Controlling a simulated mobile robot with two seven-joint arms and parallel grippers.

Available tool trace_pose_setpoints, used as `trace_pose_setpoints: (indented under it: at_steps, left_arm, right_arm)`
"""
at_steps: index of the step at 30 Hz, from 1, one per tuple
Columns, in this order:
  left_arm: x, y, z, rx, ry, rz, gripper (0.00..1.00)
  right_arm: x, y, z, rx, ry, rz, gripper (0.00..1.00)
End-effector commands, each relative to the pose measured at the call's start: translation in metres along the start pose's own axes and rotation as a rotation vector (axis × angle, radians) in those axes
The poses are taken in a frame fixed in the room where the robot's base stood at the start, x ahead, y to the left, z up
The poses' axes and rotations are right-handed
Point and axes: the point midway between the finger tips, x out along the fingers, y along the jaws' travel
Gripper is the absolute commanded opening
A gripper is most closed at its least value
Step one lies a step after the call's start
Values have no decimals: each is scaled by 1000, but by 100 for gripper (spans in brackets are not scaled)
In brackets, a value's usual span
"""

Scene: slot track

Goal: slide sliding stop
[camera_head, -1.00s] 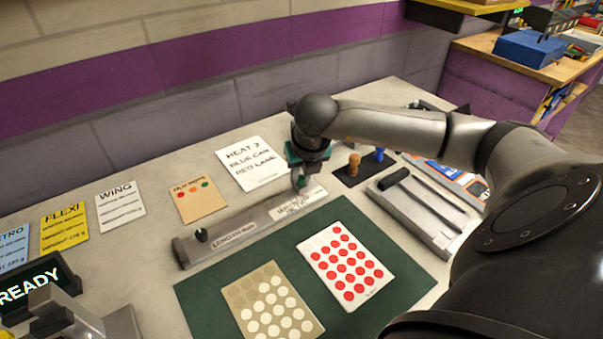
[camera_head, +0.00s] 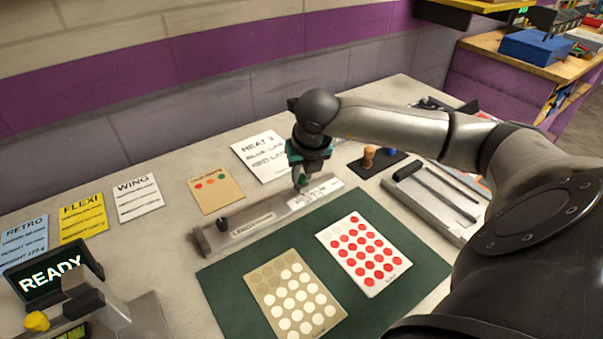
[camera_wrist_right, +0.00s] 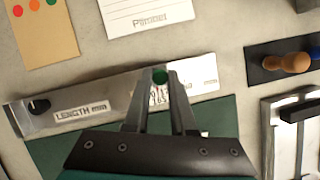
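The sliding stop shows as a small round green knob (camera_wrist_right: 159,76) on the long grey gauge rail (camera_wrist_right: 110,99), which has a "LENGTH" label and a black knob (camera_wrist_right: 40,106) at its left end. My right gripper (camera_wrist_right: 160,82) is over the rail, its fingertips closed around the green knob at the left part of the white printed label (camera_wrist_right: 190,88). In the head view my right gripper (camera_head: 302,180) points down onto the rail (camera_head: 270,224), with a bit of green at its tips. The knob's lower part is hidden. My left gripper is not in view.
A green mat (camera_head: 225,285) with a white-dot card (camera_head: 300,325) and a red-dot card (camera_head: 361,230) lies in front of the rail. Paper cards lie behind. Wooden and blue pegs (camera_head: 369,157) and a grey tray (camera_head: 462,225) are at right. A "READY" display (camera_head: 50,277) stands left.

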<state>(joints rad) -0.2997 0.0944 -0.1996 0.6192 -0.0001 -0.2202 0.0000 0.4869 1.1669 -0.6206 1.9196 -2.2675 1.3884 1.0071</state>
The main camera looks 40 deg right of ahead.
Motion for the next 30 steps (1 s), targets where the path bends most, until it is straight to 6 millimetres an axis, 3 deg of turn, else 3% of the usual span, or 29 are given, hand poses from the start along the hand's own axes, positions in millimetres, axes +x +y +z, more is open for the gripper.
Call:
trace_pose_setpoints:
  at_steps: [1,8,19,23,30]
  left_arm:
    - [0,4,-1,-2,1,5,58]
    - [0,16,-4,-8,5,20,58]
    - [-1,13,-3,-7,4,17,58]
    - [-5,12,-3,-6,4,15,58]
    - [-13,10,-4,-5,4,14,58]
  right_arm:
    - [0,0,0,1,-1,1,28]
    - [0,0,0,1,-1,1,54]
    - [-8,0,0,0,-1,2,54]
    - [-28,0,1,-2,-4,1,54]
    - [-87,0,2,-1,-6,1,54]
